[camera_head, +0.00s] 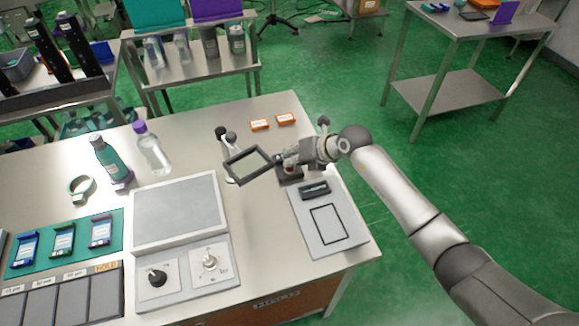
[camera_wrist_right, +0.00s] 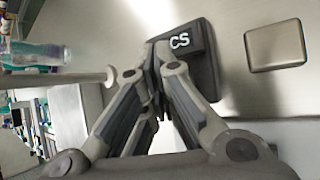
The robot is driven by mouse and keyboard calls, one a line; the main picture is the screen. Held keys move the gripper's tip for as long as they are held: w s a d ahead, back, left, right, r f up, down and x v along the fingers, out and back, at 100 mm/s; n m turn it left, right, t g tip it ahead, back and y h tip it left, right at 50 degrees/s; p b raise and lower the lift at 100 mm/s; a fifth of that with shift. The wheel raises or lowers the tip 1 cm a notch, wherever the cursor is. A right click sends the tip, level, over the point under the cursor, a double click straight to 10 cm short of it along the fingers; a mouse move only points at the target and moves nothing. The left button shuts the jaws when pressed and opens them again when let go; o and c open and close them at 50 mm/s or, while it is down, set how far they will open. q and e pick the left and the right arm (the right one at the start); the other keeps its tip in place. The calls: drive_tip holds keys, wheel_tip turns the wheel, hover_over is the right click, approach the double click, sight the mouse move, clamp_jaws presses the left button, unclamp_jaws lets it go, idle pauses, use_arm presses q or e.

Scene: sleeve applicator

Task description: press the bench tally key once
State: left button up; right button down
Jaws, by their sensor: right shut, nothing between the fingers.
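My right gripper (camera_head: 291,160) is over the right part of the bench, with its fingers shut and empty. A small dark block (camera_head: 291,175) sits right under its fingertips and is partly hidden by them. In the right wrist view the shut fingertips (camera_wrist_right: 158,55) overlap a dark block (camera_wrist_right: 205,65) with pale "CS" lettering. Whether they touch it I cannot tell. A square metallic pad (camera_wrist_right: 276,45) lies apart from that block, to the right. Which of these is the tally key is not clear. My left gripper is out of view.
A dark square frame (camera_head: 232,165) stands just left of the gripper. A grey plate (camera_head: 312,236) with a black outline lies nearer the front edge. Two orange boxes (camera_head: 260,125) are behind. A control panel (camera_head: 183,272), bottles (camera_head: 152,152) and a green mat (camera_head: 80,234) are left.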

drive_tip(key=shift+f, duration=0.3)
drive_tip(key=shift+r, duration=0.15)
idle(0.3)
drive_tip(key=shift+r+p, duration=0.6)
drive_tip(key=shift+r, duration=0.15)
wheel_tip(320, 180, up, 5)
drive_tip(key=p, duration=0.4)
idle(0.7)
